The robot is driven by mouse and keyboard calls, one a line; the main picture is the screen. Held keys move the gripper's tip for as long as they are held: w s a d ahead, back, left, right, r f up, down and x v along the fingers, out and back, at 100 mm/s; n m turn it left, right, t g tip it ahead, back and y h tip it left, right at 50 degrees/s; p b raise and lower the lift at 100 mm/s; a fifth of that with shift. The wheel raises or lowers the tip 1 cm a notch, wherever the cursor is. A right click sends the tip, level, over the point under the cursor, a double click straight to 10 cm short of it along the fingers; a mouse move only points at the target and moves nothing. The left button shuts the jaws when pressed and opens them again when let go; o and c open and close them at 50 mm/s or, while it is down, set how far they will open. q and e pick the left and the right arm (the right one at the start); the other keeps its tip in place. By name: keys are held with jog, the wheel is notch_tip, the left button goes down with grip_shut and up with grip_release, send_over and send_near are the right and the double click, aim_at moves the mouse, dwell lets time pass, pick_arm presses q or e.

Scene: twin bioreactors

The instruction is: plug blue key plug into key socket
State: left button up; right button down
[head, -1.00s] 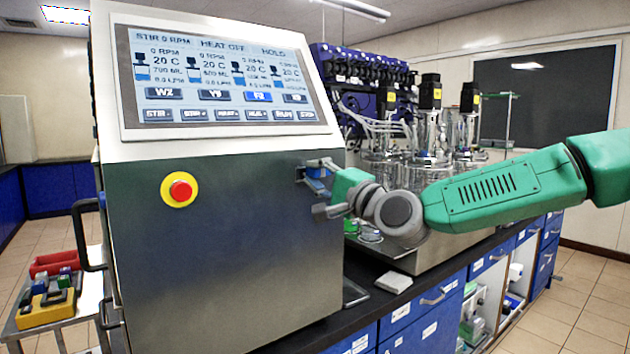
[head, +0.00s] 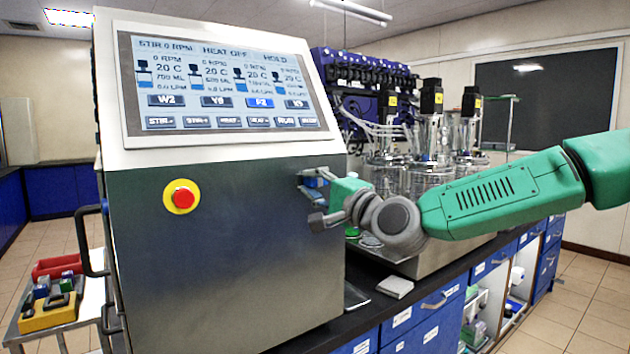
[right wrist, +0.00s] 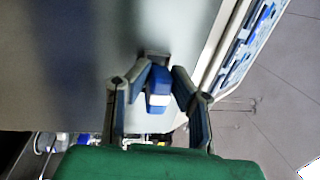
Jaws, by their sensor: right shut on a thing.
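My right gripper (head: 312,196) is at the right edge of the bioreactor cabinet's front face. It is shut on the blue key plug (right wrist: 158,88), which has a pale band and sits between the two fingers in the right wrist view. A bit of blue (head: 315,182) shows between the fingers in the head view. A small grey piece (right wrist: 152,57) lies between the plug and the cabinet wall; it may be the key socket. I cannot tell how deep the plug sits in it. My left gripper is not in view.
The cabinet (head: 230,260) carries a sloped touchscreen (head: 225,85) and a red stop button (head: 182,197) on a yellow ring. Glass vessels (head: 430,150) stand behind my right arm.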

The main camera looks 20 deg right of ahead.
jog(key=shift+s+a+f, duration=0.1)
jog(key=shift+a+f, duration=0.05)
jog(key=shift+a, duration=0.1)
jog(key=shift+w+a, duration=0.1)
jog(key=shift+w, duration=0.3)
jog(key=c, duration=1.4)
grip_release()
jog(key=shift+f, duration=0.1)
jog(key=shift+c, duration=0.2)
jog(key=o, duration=0.6)
jog(key=shift+c, duration=0.2)
